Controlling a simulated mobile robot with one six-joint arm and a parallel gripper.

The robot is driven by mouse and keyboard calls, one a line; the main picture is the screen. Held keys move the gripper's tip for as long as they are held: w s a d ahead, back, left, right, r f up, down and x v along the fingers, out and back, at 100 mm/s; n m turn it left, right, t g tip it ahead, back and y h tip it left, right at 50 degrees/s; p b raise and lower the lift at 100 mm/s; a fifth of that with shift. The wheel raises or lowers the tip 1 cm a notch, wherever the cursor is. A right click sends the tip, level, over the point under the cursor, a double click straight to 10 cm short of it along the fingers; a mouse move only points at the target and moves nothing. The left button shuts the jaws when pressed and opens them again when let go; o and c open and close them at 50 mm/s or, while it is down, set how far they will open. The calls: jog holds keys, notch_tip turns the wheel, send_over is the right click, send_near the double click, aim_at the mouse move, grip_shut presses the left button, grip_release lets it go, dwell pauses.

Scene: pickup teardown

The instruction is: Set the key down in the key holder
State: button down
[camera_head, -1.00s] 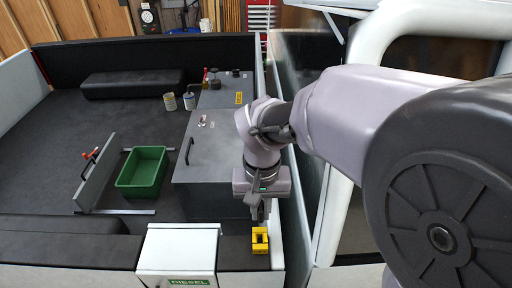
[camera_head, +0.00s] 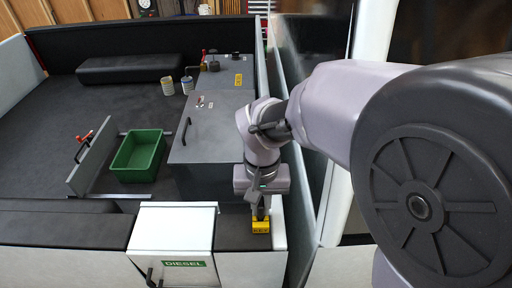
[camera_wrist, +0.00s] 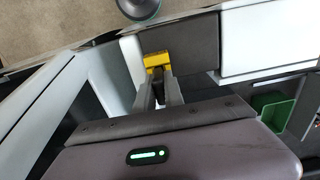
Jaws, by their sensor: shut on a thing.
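The yellow key holder (camera_head: 261,226) sits on the dark ledge at the near right corner of the truck bed. It also shows in the wrist view (camera_wrist: 157,60), just beyond my fingertips. My gripper (camera_head: 260,213) points down at the holder, with its fingertips at or just above it. In the wrist view my gripper (camera_wrist: 159,76) has its two grey fingers close together in front of the yellow holder.
A white box marked DIESEL (camera_head: 174,229) stands left of the holder. A grey cabinet (camera_head: 212,130) lies behind my gripper, and the white side wall (camera_head: 271,240) runs close on its right. A green bin (camera_head: 137,155) stands further left on the bed floor.

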aim_at(261, 202)
jog(key=shift+f, duration=0.35)
jog(key=c, duration=1.4)
grip_release()
jog(key=shift+o, duration=0.2)
jog(key=shift+r, duration=0.1)
notch_tip(261, 202, up, 17)
jog(key=p, duration=0.1)
jog(key=shift+r+p, duration=0.2)
jog(key=shift+p, duration=0.2)
